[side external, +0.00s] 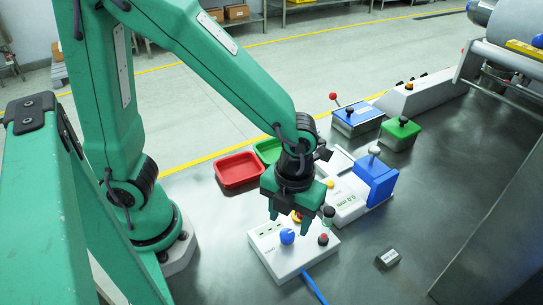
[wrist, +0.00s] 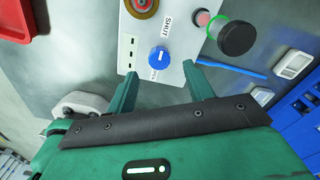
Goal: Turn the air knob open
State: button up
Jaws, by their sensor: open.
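The blue air knob (side external: 287,236) sits on top of a white control box (side external: 268,248) near the front of the table. In the wrist view the knob (wrist: 159,58) has the word SHUT printed beyond it; a second label at its near side is too small to read. My gripper (side external: 289,218) is open and empty, pointing down just above the box. In the wrist view its fingertips (wrist: 160,70) lie left and right of the knob, slightly short of its centre. I see no contact.
A yellow-and-red button (wrist: 142,5) and a dark-capped part with a green ring (wrist: 232,37) stand on or beside the box. A blue cable (side external: 314,288) leaves its front.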

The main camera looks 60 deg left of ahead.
aim_at(288, 234)
jog(key=shift+f, duration=2.25)
jog(key=shift+c, duration=0.2)
jog(key=c, duration=0.9)
